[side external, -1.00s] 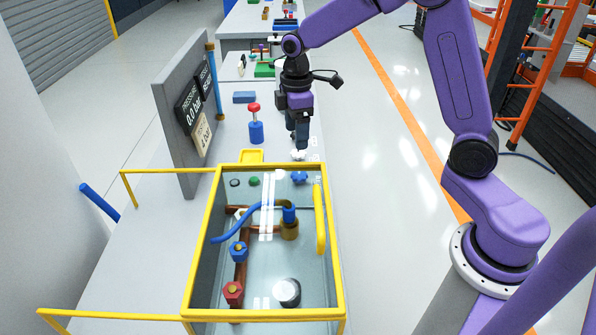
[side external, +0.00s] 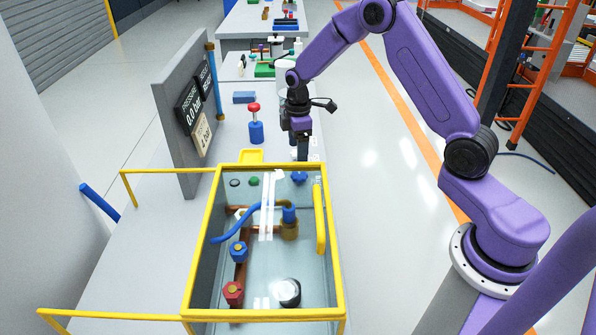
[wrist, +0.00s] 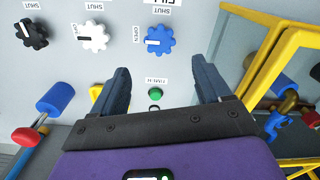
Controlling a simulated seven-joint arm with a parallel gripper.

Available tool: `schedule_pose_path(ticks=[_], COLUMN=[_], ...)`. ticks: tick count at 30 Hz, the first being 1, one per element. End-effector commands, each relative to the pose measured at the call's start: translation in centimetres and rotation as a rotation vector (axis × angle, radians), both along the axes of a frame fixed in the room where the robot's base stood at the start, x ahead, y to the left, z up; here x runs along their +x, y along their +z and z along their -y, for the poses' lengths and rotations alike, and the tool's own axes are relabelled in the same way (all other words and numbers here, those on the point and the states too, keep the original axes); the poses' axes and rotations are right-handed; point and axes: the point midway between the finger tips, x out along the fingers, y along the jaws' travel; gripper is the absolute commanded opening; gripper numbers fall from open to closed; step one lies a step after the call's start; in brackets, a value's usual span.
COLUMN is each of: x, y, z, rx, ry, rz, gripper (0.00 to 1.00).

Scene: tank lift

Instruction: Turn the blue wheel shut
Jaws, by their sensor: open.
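The blue wheel (wrist: 160,40) is a lobed knob on the grey bench top, with a white pointer bar facing the OPEN label at its left in the wrist view. A SHUT/FILL-side label above it is partly cut off. In the side external view the blue wheel (side external: 299,178) shows through the tank's glass. My gripper (wrist: 160,68) is open and empty, its two dark fingers spread apart on either side below the blue wheel in the picture. In the side external view my gripper (side external: 303,156) points down just behind the tank's far edge.
A white wheel (wrist: 93,36) and a black wheel (wrist: 31,35) sit beside the blue one. A green button (wrist: 155,93) lies between the fingers. The yellow-framed glass tank (side external: 340,270) stands close by. A red-topped blue cylinder (side external: 256,130) stands on the bench.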

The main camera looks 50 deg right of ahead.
Motion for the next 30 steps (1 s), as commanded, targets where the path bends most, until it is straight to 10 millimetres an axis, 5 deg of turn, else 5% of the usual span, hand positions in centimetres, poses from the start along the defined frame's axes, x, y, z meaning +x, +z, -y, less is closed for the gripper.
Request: schedule_pose_path(ticks=[9, 15, 28, 30], x=[-0.1, 0.0, 0.0, 0.0], y=[-6.0, -8.3, -9.1, -9.1], z=[0.0, 0.0, 0.0, 0.0], rx=[-0.001, 0.0, 0.0, 0.0], ry=[-0.001, -0.001, 0.0, 0.0], rz=[-0.005, -0.001, 0.0, 0.0], gripper=[0.77, 0.77, 0.77, 0.61])
